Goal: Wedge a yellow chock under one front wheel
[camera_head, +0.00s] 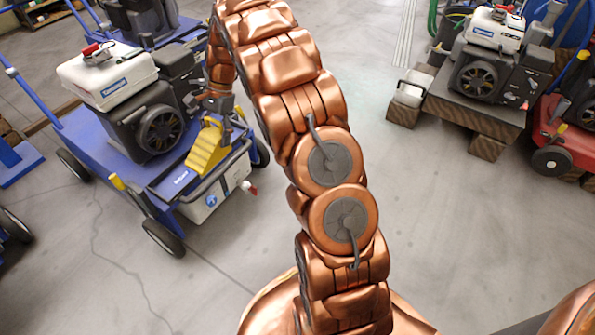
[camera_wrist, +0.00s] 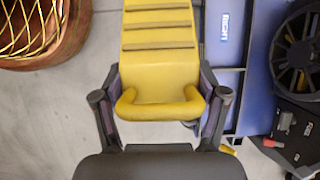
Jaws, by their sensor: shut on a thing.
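A yellow ribbed chock (camera_head: 206,148) is held in my gripper (camera_head: 218,112), above the near end of the blue aerator (camera_head: 150,190). In the wrist view, the chock (camera_wrist: 160,60) has its yellow handle between the two dark fingers of my gripper (camera_wrist: 160,88), and its ribbed slope points away from the palm. The aerator's near-end wheels are a black wheel (camera_head: 163,238) on the left and another (camera_head: 260,152) on the right, partly behind my arm. The chock is apart from both wheels. A blue panel marked RIGHT (camera_wrist: 231,30) shows beside it in the wrist view.
A black engine with a white tank (camera_head: 107,80) sits on the aerator. To the right, another engine (camera_head: 485,75) stands on a dark platform with wooden blocks, next to a red machine (camera_head: 560,135). The grey concrete floor (camera_head: 430,200) between them is clear.

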